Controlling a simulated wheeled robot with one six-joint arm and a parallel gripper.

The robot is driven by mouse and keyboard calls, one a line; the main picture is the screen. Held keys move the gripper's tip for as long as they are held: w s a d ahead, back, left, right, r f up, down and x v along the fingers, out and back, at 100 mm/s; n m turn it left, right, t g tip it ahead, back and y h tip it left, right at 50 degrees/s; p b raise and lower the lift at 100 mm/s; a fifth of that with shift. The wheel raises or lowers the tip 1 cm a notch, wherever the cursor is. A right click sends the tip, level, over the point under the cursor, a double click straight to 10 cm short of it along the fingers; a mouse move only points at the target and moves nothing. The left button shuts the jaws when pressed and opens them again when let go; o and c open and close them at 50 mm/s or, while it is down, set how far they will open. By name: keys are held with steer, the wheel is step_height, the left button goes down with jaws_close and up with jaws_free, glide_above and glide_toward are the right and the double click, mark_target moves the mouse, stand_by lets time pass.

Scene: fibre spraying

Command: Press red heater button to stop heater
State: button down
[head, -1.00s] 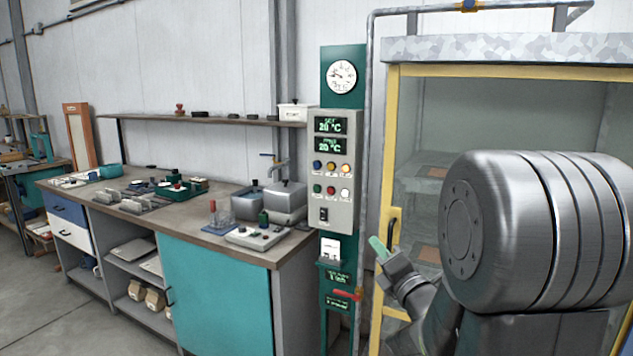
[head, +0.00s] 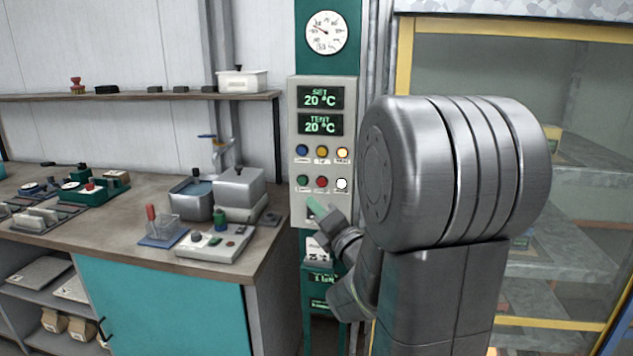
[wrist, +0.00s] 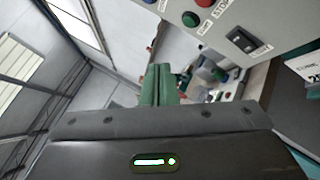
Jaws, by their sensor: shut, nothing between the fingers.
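The grey control panel (head: 300,118) stands in the middle of the head view. The red button (head: 322,182) is in its lower row, between a green button (head: 302,181) and a lit white one (head: 342,184). My gripper (head: 312,204) is shut and empty. Its green tips are just below the lower button row and cover part of the black switch; whether they touch the panel cannot be told. In the wrist view my gripper (wrist: 160,85) points up the picture. The red button (wrist: 221,18) lies up and right of the tips, beside a STOP label, clear of them.
Two displays above read 20 °C. A cluttered workbench (head: 150,262) stands at left. A yellow-framed glazed booth (head: 404,60) is close at right, behind my arm.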

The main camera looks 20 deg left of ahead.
mark_target(322, 182)
steer(key=shift+w, duration=0.1)
steer(key=shift+w+a+p, duration=0.35)
steer(key=shift+w, duration=1.05)
steer(key=shift+w+a+p, duration=0.35)
steer(key=shift+w+p, duration=0.05)
steer(key=shift+w, duration=1)
steer(key=shift+w+a+p, duration=0.35)
steer(key=shift+w, duration=1.05)
steer(key=shift+w+f+b, duration=0.1)
steer(key=shift+w+b, duration=0.2)
steer(key=shift+b, duration=0.45)
steer(key=shift+w+a, duration=0.1)
